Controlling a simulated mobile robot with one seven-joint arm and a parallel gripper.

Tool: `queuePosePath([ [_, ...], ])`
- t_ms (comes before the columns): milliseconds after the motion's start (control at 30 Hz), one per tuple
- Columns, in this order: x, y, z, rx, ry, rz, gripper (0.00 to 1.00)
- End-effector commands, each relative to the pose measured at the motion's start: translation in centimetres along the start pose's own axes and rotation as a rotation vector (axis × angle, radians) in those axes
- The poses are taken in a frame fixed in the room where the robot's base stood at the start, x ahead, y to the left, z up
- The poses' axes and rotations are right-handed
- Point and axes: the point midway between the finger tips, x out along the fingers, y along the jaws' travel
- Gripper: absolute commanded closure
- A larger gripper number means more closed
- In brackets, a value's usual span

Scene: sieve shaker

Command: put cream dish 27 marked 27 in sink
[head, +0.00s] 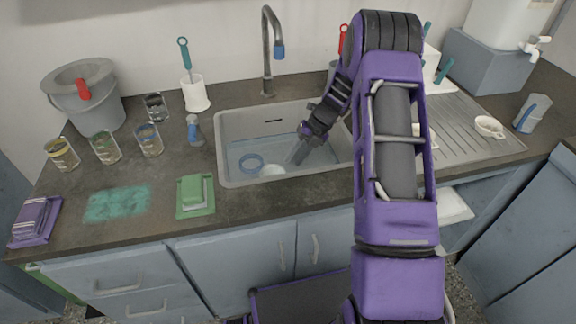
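The sink (224,128) is a pale rectangular basin in the counter. A pale, cream-looking dish (272,171) lies low in it near the front wall; its marking cannot be read. Another pale dish (428,134) there is partly hidden by my arm.
The tap (267,50) rises behind the sink. The ribbed drainboard (465,145) has free room.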

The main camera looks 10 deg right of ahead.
Motion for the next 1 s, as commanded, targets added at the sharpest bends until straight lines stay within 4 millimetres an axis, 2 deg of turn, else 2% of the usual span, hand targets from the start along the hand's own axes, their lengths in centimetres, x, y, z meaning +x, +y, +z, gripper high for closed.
queuePosePath([
  [33, -1.3, 0.1, 0.1, -0.001, -0.003, -0.001, 0.66],
  [100, -2.6, 0.1, 0.1, -0.001, -0.003, -0.001, 0.66],
  [300, -4.7, 0.1, 0.0, -0.001, 0.0, 0.0, 0.66],
  [867, -5.2, 0.0, 0.0, 0.0, 0.0, 0.0, 0.66],
  [1000, -7.0, -0.1, -0.9, -0.01, 0.002, -0.003, 0.66],
])
